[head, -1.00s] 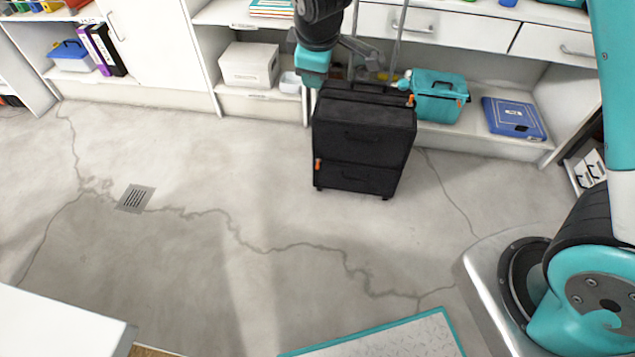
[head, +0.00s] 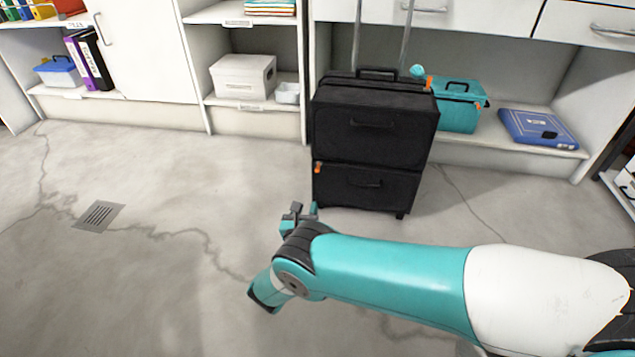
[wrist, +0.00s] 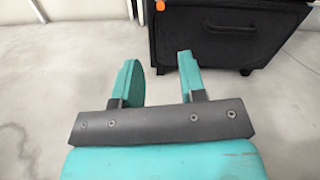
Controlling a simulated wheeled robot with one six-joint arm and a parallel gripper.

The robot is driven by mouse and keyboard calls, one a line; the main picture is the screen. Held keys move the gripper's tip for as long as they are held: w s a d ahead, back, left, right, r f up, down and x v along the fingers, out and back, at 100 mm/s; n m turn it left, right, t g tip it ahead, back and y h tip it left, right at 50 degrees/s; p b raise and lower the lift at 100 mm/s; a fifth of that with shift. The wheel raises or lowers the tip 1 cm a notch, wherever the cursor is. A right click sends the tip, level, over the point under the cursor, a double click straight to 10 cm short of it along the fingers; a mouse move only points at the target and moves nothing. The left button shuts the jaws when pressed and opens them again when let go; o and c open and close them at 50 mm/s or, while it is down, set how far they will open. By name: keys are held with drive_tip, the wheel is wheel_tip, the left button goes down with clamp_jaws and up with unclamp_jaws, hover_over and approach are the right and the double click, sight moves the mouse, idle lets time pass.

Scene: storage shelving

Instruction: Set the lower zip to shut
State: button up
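A black two-part suitcase (head: 372,135) stands upright on the floor before the shelving, its pull handle raised. The lower zip's orange pull (head: 318,167) is at the left end of the seam between the upper and lower parts; the wrist view also shows it at the top edge (wrist: 160,5). Another orange pull (head: 429,82) shows at the upper right. My gripper (head: 300,212) is low in front of the suitcase's lower left corner. In the wrist view its two fingers (wrist: 159,75) are apart with nothing between them, short of the suitcase.
A teal toolbox (head: 458,105) and a blue case (head: 538,129) lie on the low shelf at right. A white box (head: 243,77) stands on the shelf at left. The floor (head: 180,170) left of the suitcase is clear, apart from a flush drain grate (head: 98,215).

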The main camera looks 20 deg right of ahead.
sight(318, 168)
drive_tip(key=b+x, duration=1)
drive_tip(key=x, duration=0.1)
drive_tip(key=b+x, duration=0.5)
drive_tip(key=shift+w+d+f, duration=0.2)
drive_tip(key=shift+d+f, duration=0.05)
drive_tip(key=shift+w+d+r, duration=0.15)
drive_tip(key=shift+w, duration=0.25)
clamp_jaws()
